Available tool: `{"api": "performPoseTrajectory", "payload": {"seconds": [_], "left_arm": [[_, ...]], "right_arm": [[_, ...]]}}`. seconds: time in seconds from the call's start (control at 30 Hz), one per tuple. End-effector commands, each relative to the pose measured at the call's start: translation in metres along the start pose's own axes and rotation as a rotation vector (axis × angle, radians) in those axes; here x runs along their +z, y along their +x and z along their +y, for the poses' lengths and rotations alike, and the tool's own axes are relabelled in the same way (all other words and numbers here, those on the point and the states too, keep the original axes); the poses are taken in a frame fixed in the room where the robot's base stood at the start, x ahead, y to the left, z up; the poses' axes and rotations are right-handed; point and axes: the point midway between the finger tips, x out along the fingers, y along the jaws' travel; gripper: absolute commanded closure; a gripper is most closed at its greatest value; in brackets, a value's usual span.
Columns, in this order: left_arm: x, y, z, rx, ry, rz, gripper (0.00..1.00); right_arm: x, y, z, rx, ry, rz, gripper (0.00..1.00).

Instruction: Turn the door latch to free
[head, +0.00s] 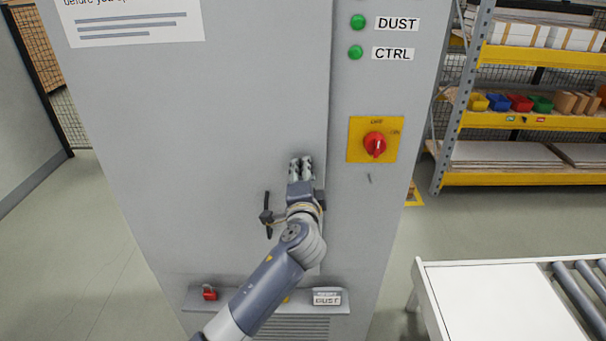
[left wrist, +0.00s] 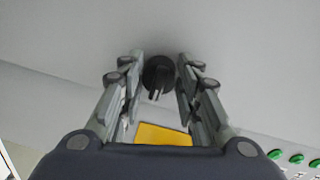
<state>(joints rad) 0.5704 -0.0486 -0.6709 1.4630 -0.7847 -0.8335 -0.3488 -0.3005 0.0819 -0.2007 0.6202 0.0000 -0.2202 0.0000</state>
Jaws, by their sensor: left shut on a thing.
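The door latch is a round black knob with a raised grip, seen in the left wrist view (left wrist: 158,74) on the grey cabinet door (head: 230,110). My left gripper (head: 301,166) is against the door, left of the door's edge seam. In the left wrist view its fingers (left wrist: 158,88) stand on both sides of the latch and are shut on it. In the head view the gripper hides the latch. My right gripper is not in view.
Right of the seam is a red rotary switch (head: 375,145) on a yellow plate (head: 355,140), below green lamps (head: 357,22). A roller table (head: 490,305) and shelves (head: 540,120) stand right.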

Motion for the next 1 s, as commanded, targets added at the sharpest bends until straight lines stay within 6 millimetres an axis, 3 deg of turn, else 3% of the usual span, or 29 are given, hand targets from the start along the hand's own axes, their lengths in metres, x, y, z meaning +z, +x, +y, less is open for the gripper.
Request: {"api": "performPoseTrajectory", "payload": {"seconds": [0.47, 0.5, 0.57, 1.0], "left_arm": [[-0.0001, 0.0001, -0.0009, -0.002, 0.016, 0.000, 0.93], [0.0000, 0.0001, -0.0009, -0.002, 0.016, -0.001, 0.64], [0.0000, 0.0001, -0.0008, -0.002, 0.016, -0.001, 0.51], [-0.0001, -0.0040, 0.0003, 0.000, 0.013, 0.000, 0.48]], "right_arm": [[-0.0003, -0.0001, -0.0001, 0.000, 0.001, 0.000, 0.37], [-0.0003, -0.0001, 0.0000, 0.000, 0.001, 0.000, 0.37], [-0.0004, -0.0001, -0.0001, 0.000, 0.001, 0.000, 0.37], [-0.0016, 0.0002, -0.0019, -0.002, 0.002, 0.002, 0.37]]}}
